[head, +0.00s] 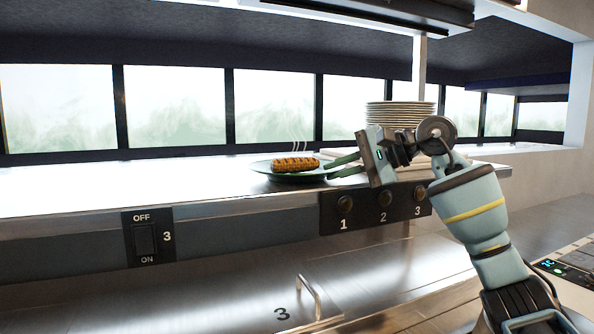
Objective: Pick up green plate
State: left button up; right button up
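The green plate (262,168) lies on the metal shelf, with a grilled corn cob (296,164) on it that gives off steam. My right gripper (326,172) comes in from the right at the plate's right edge. Its two green fingers are apart, one above the other, with the tips at the rim. I cannot tell whether they touch the rim. My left gripper is not in view.
A stack of white plates (400,113) stands behind my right gripper. The metal shelf (130,190) is clear to the left. Below it are a knob panel (364,222), an on/off switch (145,239) and a lid with a handle (311,297).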

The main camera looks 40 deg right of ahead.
jog(key=shift+w+a+f, duration=0.1)
jog(key=shift+w, duration=0.05)
grip_shut()
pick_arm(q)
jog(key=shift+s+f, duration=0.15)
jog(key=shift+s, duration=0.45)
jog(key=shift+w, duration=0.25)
